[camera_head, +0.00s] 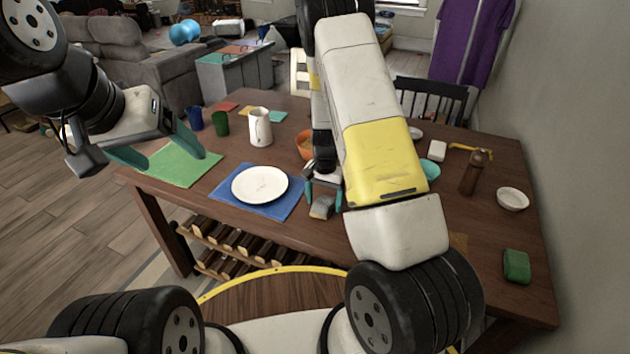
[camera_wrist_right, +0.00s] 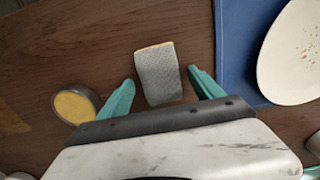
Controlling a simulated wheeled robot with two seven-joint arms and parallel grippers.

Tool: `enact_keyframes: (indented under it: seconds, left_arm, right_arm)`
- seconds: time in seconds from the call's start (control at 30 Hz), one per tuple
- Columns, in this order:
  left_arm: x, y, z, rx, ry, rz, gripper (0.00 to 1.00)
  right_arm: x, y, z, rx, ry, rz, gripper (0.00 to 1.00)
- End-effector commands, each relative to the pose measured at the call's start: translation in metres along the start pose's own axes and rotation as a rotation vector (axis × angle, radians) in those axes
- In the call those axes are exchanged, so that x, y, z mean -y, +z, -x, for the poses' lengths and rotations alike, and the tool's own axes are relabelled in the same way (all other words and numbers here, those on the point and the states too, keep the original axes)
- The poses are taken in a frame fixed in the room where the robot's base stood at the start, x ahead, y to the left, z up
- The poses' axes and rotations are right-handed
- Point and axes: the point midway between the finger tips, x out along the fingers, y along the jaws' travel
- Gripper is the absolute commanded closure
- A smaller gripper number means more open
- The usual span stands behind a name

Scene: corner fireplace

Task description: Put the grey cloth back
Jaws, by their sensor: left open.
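A small grey cloth-like piece with a yellowish edge (camera_wrist_right: 157,72) lies on the wooden table in the right wrist view. It also shows in the head view (camera_head: 322,207), just right of the blue mat. My right gripper (camera_wrist_right: 162,92) is open, with one teal finger on each side of the grey piece and a gap on both sides. In the head view my right gripper (camera_head: 323,188) is partly hidden by its own arm. My left gripper (camera_head: 156,148) is open and empty, above the green mat at the table's left end.
A white plate (camera_head: 260,185) lies on the blue mat (camera_head: 228,194). A white pitcher (camera_head: 260,127), an orange bowl (camera_head: 305,146) and cups (camera_head: 220,124) stand farther back. A brown bottle (camera_head: 475,172), white bowl (camera_head: 512,199) and green block (camera_head: 516,266) are at right.

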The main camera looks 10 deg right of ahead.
Motion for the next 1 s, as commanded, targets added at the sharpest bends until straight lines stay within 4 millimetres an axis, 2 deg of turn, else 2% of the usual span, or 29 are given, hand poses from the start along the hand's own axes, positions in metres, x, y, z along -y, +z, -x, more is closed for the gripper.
enact_keyframes:
  seconds: [0.3, 0.43, 0.57, 0.8, 1.0]
  left_arm:
    - [0.000, 0.000, 0.000, 0.000, 0.000, 0.000, 0.22]
    - [0.000, 0.000, 0.000, 0.000, 0.000, 0.000, 0.22]
    - [0.000, 0.000, 0.000, 0.000, 0.000, 0.000, 0.22]
    - [0.000, 0.000, 0.000, 0.000, 0.000, 0.000, 0.22]
    - [0.000, 0.000, 0.000, 0.000, 0.000, 0.000, 0.22]
  right_arm:
    - [0.000, 0.000, 0.001, 0.000, 0.000, 0.000, 0.22]
    - [0.001, 0.000, 0.011, -0.001, -0.002, 0.001, 0.22]
    - [0.001, -0.001, 0.035, -0.004, -0.003, 0.001, 0.22]
    - [0.002, 0.000, 0.087, -0.003, -0.004, 0.002, 0.22]
    - [0.001, 0.000, 0.115, -0.001, -0.002, 0.001, 0.22]
